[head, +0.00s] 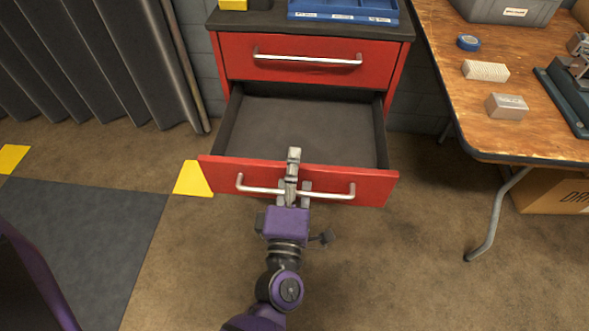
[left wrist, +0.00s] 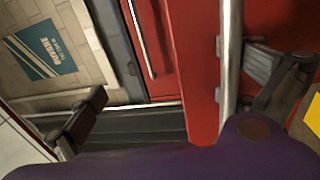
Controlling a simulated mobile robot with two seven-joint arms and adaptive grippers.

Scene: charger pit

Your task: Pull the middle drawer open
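The red drawer cabinet (head: 227,50) stands against the wall with its top drawer (head: 300,72) shut. The drawer below it, the middle drawer (head: 345,184), is pulled well out, and its grey inside looks empty. Its silver bar handle (head: 330,194) also shows in the left wrist view (left wrist: 232,60). My left gripper (head: 292,178) is at the middle of this handle. Its spread fingers straddle the drawer front and handle, one over the drawer's inside and one outside the bar. Gaps show beside the fingers. Anything below this drawer is hidden. My right gripper is out of view.
A wooden table (head: 440,60) stands at the right, holding blue tape (head: 468,42), small blocks (head: 507,106) and a grey bin (head: 505,10). A cardboard box (head: 555,192) is under it. A blue tray (head: 343,11) sits on the cabinet. The floor in front is clear.

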